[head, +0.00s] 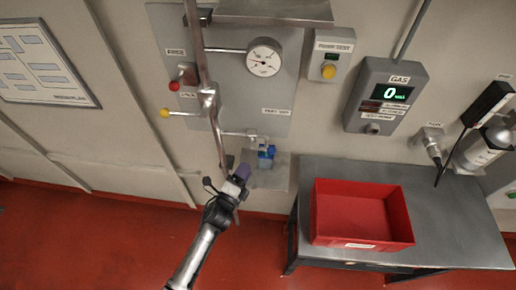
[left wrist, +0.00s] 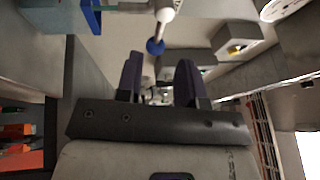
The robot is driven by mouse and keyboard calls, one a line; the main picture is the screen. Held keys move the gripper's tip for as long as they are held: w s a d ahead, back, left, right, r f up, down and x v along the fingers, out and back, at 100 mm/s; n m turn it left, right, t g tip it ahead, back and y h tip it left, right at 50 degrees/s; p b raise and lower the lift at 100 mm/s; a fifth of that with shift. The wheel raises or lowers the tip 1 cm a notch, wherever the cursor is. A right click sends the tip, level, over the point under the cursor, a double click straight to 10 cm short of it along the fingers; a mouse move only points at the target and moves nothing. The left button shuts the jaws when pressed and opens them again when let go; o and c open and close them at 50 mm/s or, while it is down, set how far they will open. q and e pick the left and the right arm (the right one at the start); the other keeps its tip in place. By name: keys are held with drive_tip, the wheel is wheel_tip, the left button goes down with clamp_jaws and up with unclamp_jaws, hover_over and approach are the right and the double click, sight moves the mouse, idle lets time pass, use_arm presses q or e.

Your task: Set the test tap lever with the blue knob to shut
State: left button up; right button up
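The blue knob (left wrist: 155,46) sits on the end of a pale rod (left wrist: 164,15) in the left wrist view, beyond my fingertips and between their lines. In the head view, blue shapes (head: 268,151) show below the test tap pipe (head: 238,133); I cannot tell which of them is the knob. My left gripper (head: 240,173) is below and left of them, apart from them. In the left wrist view its two purple fingers (left wrist: 160,72) are spread with nothing between them. My right gripper is not in view.
A vertical pipe (head: 208,100) carries a yellow-knobbed lever (head: 165,113); a red-knobbed one (head: 174,86) is close by. A gauge (head: 264,57) is above. A small grey ledge (head: 278,180) is under the tap. A red tray (head: 362,212) sits on the table (head: 450,225) to the right.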

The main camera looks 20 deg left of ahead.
sight(258, 149)
use_arm(q)
drive_tip(key=x, duration=0.9)
drive_tip(key=shift+w+r, duration=0.1)
drive_tip(key=shift+c, duration=0.4)
drive_tip(key=shift+d, duration=0.1)
clamp_jaws()
